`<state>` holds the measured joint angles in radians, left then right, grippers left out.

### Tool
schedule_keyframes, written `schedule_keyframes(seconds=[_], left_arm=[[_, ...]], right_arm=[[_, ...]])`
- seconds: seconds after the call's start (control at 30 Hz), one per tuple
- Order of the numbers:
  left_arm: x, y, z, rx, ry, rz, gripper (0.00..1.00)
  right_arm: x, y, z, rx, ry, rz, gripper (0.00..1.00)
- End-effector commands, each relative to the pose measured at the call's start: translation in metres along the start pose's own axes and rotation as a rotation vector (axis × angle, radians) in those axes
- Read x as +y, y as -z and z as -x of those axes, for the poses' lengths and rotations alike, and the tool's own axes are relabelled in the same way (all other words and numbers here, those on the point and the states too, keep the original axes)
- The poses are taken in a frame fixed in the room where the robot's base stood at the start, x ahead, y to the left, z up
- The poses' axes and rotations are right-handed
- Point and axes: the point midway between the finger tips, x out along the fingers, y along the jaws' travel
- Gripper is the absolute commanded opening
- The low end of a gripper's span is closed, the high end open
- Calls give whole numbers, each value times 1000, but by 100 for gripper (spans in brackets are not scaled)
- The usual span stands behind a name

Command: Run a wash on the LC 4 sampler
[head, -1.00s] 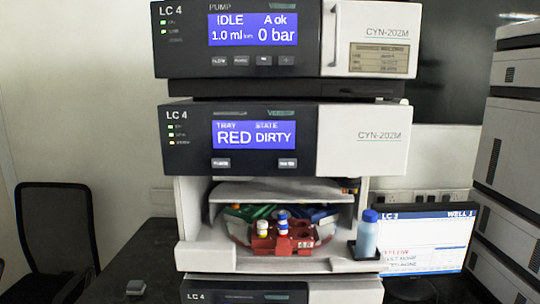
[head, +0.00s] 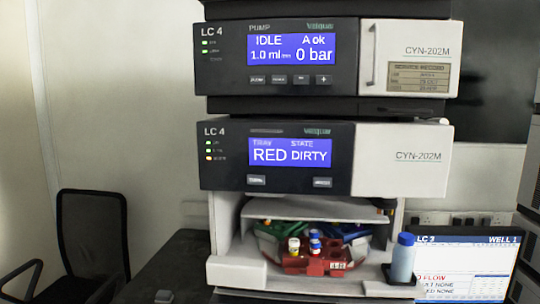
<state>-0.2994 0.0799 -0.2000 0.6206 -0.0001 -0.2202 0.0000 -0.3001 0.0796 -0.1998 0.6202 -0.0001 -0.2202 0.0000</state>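The LC 4 sampler (head: 400,160) is in the middle of the stack in the head view. Its blue screen (head: 290,152) reads TRAY RED, STATE DIRTY. Two small buttons sit below the screen, a left button (head: 256,180) and a right button (head: 322,182); their labels are too small to read surely. In the open bay below, a red tray segment (head: 318,264) faces front and holds vials with yellow and blue caps (head: 315,246). Green and blue segments show behind it. Neither of my grippers is in view.
The LC 4 pump (head: 415,55) above reads IDLE, A ok, 1.0 ml, 0 bar. A blue-capped bottle (head: 402,259) stands at the bay's right front. A monitor (head: 468,265) reading LC 3, WELL 1 is at right. A black chair (head: 92,235) is at left; dark bench surface lies between.

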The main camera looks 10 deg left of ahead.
Motion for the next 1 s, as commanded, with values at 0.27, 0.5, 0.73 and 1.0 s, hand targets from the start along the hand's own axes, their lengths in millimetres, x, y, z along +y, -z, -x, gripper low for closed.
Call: schedule_keyframes(seconds=[0.27, 0.5, 0.73, 1.0], left_arm=[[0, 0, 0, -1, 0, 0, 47], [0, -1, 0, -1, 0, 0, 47], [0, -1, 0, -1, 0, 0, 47], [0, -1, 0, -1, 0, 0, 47]], right_arm=[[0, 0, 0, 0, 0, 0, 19], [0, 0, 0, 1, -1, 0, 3], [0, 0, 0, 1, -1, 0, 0], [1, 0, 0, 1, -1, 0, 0]])
